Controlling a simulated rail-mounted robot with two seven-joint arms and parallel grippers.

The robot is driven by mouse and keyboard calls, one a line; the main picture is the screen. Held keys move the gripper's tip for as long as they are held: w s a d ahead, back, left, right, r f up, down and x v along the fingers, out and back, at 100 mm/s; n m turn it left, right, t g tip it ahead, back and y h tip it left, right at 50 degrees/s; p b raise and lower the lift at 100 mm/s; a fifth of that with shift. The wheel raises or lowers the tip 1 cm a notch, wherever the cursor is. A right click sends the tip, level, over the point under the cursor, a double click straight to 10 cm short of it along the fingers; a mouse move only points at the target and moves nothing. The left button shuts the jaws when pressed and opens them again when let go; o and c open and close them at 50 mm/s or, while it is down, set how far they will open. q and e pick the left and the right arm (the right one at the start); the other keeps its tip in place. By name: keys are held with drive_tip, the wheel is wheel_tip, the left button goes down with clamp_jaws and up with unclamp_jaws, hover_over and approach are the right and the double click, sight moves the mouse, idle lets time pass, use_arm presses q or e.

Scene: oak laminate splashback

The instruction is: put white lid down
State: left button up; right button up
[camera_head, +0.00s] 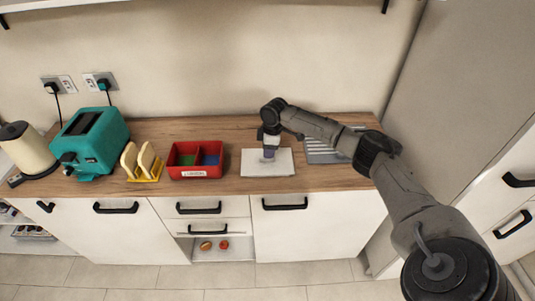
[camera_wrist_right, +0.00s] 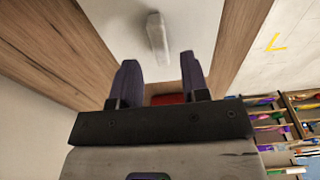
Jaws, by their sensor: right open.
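The white lid (camera_head: 255,169) is a flat, pale rectangle that appears to lie on the wooden counter, right of the red box. In the right wrist view its white surface (camera_wrist_right: 105,25) shows with a pale bar-shaped handle (camera_wrist_right: 156,38) on it. My right gripper (camera_head: 269,156) points down over the lid and hides part of it. In the wrist view the right gripper (camera_wrist_right: 160,78) has its two dark fingers apart, with no object held between them. The handle shows beyond the fingertips. My left gripper is not in view.
A red divided box (camera_head: 196,173) stands left of the lid. Farther left are a yellow rack with bread slices (camera_head: 142,161), a teal toaster (camera_head: 92,140) and a cream kettle (camera_head: 26,150). A grey ridged tray (camera_head: 322,151) lies right of the lid, partly behind my arm.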

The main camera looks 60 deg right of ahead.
wheel_tip(320, 180, up, 8)
drive_tip(key=p, duration=0.1)
drive_tip(key=shift+s+d+r, duration=0.2)
drive_tip(key=shift+s+d, duration=0.1)
drive_tip(key=shift+s, duration=0.1)
idle(0.5)
